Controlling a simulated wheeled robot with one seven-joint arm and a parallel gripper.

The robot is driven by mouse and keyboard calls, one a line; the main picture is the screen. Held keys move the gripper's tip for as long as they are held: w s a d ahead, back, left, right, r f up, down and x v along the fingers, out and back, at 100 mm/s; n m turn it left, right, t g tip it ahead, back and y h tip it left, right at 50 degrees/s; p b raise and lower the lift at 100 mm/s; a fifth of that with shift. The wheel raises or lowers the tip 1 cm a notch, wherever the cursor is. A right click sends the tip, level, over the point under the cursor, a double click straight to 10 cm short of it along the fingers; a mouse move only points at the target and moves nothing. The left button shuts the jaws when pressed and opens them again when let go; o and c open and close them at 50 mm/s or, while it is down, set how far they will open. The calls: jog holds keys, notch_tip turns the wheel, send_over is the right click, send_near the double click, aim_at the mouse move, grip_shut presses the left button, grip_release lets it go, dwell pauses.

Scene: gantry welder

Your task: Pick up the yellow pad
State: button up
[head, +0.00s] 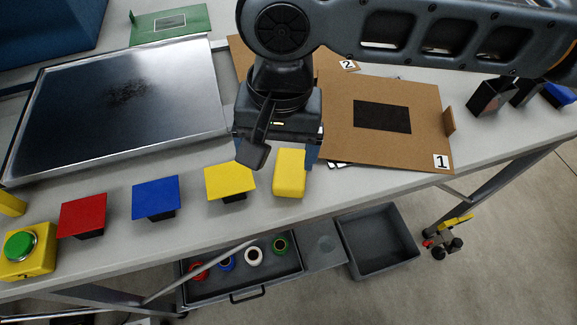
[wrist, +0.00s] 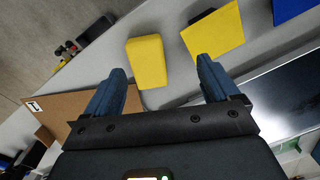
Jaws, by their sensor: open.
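Two yellow things lie near the table's front edge. One is a rounded yellow block (head: 289,175), which also shows in the wrist view (wrist: 147,62). The other is a square yellow plate on a dark base (head: 229,181), left of the block in the head view and right of it in the wrist view (wrist: 214,40). I cannot tell from the name alone which is the pad. My gripper (head: 284,156) is open and empty, pointing down by the block. In the wrist view its fingers (wrist: 163,72) are spread, with the block ahead between them; contact is not visible.
Blue (head: 155,197) and red (head: 83,214) plates and a green button on a yellow box (head: 22,252) stand left. A metal tray (head: 120,105) lies behind. A brown board marked 1 (head: 385,145) lies right. A grey bin (head: 378,240) is below.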

aim_at(289, 175)
jog(key=shift+w+d, duration=0.25)
jog(key=shift+d, duration=0.45)
jog(key=shift+w+d+f+h, duration=0.1)
jog(key=shift+d+f+h, duration=0.1)
jog(key=shift+h, duration=0.1)
notch_tip(289, 175, down, 7)
jog(key=shift+f+p, duration=0.2)
jog(key=shift+p, duration=0.45)
jog(key=shift+c, duration=0.2)
jog(key=c, duration=1.1)
jog(key=shift+r, duration=0.1)
